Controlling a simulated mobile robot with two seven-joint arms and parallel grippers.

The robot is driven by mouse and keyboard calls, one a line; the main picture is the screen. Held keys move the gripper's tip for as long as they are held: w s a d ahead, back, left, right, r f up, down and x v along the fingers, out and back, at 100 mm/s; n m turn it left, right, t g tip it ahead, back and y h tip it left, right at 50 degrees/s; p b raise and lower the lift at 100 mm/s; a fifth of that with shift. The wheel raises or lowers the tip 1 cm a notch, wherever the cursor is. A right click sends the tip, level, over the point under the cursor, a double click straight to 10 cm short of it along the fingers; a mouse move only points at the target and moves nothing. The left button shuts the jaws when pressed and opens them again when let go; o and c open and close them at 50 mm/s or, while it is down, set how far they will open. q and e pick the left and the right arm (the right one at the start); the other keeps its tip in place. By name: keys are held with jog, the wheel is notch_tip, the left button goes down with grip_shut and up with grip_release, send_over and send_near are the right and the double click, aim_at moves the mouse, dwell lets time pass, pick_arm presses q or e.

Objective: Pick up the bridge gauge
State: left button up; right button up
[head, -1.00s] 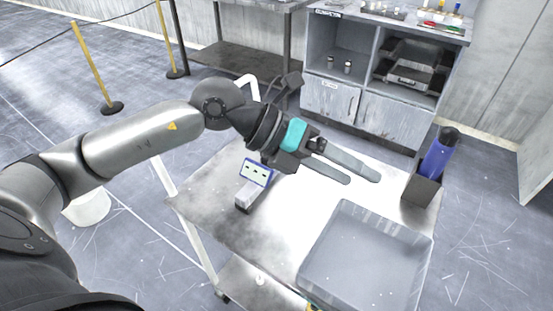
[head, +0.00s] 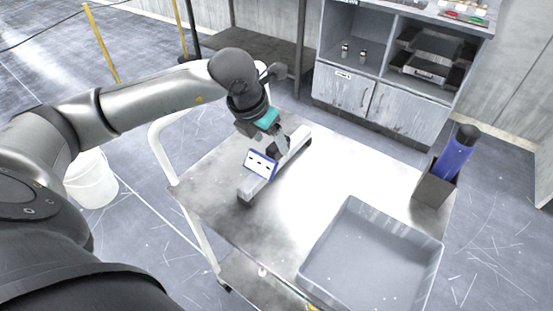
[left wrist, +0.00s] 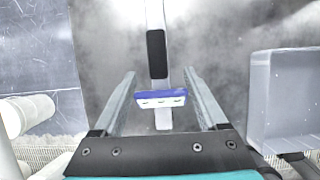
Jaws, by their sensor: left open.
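The bridge gauge is a long pale bar (head: 247,193) with a blue-edged display plate (head: 261,163) near one end. It lies on the metal cart top (head: 215,170). In the left wrist view the gauge (left wrist: 156,18) runs up the middle, with a dark grip pad on its bar and the display (left wrist: 162,97) facing the camera. My left gripper (head: 284,146) points down over the gauge. In the left wrist view its two open fingers (left wrist: 159,74) lie either side of the bar with gaps; contact is not visible. My right gripper is not in view.
A grey open tray (head: 320,235) sits on the cart's near right. A blue cylinder (head: 456,152) stands in a dark holder at the right edge. A grey cabinet (head: 340,90) stands behind, and a white bucket (head: 90,180) is on the floor left. The cart's middle is clear.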

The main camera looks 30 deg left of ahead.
aim_at(275, 146)
pick_arm(q)
jog(key=shift+w+b+x, duration=0.15)
jog(key=shift+b+x, duration=0.05)
jog(key=shift+x, duration=1.4)
jog(key=shift+w+b+x, duration=0.15)
jog(key=shift+b+x, duration=0.05)
jog(key=shift+x, duration=1.45)
jog(key=shift+a+r, duration=0.1)
jog(key=shift+c, duration=0.2)
grip_shut()
jog(key=shift+r, duration=0.1)
